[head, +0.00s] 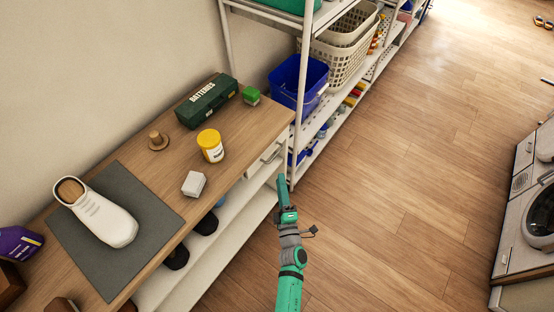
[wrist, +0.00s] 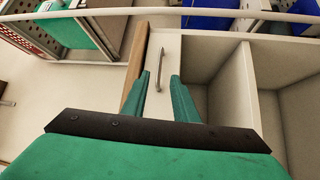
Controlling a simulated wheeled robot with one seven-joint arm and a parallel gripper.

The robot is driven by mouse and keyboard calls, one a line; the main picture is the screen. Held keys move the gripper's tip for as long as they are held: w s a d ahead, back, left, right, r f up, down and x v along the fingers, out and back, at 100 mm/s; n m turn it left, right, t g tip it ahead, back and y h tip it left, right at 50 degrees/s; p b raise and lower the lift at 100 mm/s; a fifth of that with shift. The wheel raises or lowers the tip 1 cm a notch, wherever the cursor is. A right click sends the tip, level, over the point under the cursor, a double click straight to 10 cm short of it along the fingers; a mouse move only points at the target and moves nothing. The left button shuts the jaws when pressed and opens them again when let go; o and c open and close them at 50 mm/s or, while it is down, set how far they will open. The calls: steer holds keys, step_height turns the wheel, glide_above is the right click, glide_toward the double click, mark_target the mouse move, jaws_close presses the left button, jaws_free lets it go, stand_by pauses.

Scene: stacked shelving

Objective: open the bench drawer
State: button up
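The bench drawer (head: 262,163) is a white front under the right end of the wooden bench top. It also shows in the wrist view (wrist: 171,48), where it looks shut. Its slim grey bar handle (wrist: 161,69) runs lengthwise in that picture, between the lines of my two fingers. My gripper (wrist: 162,88) is open, with nothing seen between its green fingers. In the head view my gripper (head: 283,181) is just in front of the drawer, at its right side. Whether the fingertips reach around the handle or stop short of it, I cannot tell.
The bench top (head: 240,130) holds a yellow-lidded jar (head: 210,146), a white box (head: 194,184), a green batteries case (head: 206,102) and a white shoe (head: 103,217) on a grey mat. Shelving with a blue bin (head: 299,82) stands beyond.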

steer(key=w+a+r, duration=0.1)
steer(key=w, duration=0.9)
steer(key=shift+a+r, duration=0.15)
steer(key=shift+a, duration=0.1)
jaws_close()
stand_by(1.0)
